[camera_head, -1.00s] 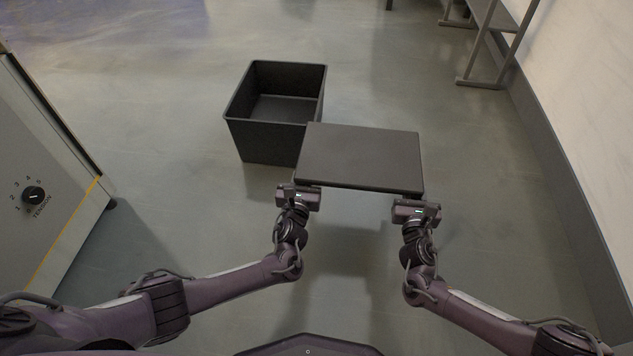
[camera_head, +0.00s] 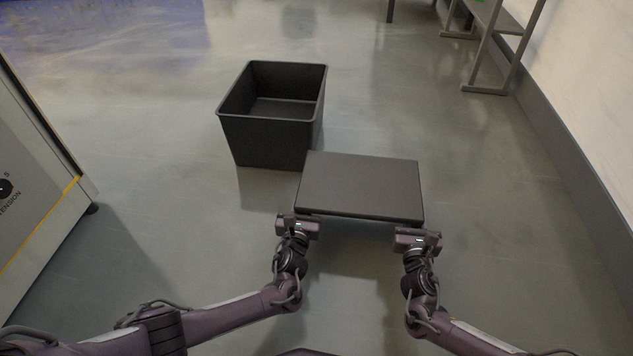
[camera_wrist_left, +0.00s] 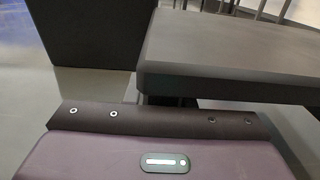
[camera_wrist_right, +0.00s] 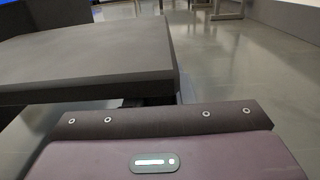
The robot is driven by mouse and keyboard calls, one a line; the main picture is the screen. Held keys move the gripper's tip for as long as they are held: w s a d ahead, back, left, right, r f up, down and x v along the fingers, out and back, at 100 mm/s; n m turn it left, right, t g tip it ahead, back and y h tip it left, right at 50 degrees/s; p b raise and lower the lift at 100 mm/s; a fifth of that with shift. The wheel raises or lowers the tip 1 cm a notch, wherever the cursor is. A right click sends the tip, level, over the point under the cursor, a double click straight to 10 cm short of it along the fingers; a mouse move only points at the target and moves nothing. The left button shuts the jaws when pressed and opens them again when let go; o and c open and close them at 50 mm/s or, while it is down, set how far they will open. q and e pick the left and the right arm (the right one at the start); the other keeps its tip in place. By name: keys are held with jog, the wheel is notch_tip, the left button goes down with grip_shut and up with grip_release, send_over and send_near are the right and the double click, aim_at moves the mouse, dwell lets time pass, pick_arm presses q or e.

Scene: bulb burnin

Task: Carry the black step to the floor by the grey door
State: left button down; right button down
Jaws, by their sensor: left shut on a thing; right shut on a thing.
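The black step (camera_head: 360,184) is a flat dark rectangular platform in front of me in the head view. My left gripper (camera_head: 298,220) is shut on its near edge at the left corner. My right gripper (camera_head: 414,234) is shut on its near edge at the right corner. The step's top looks about level. It also fills much of the left wrist view (camera_wrist_left: 235,50) and the right wrist view (camera_wrist_right: 90,55). The fingertips are hidden under the step's edge. I cannot make out a grey door.
An open, empty-looking black bin (camera_head: 268,135) stands on the floor just beyond the step's left side. A light cabinet with a dial (camera_head: 35,200) is at the left. A pale wall (camera_head: 590,90) and metal frame legs (camera_head: 497,60) are at the right. The grey floor between is clear.

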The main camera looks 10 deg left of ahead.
pick_arm(q)
jog(key=shift+w+a+r, duration=0.1)
jog(key=shift+r, duration=0.05)
pick_arm(e)
jog(key=shift+w+d+r, duration=0.1)
jog(key=shift+w, duration=0.05)
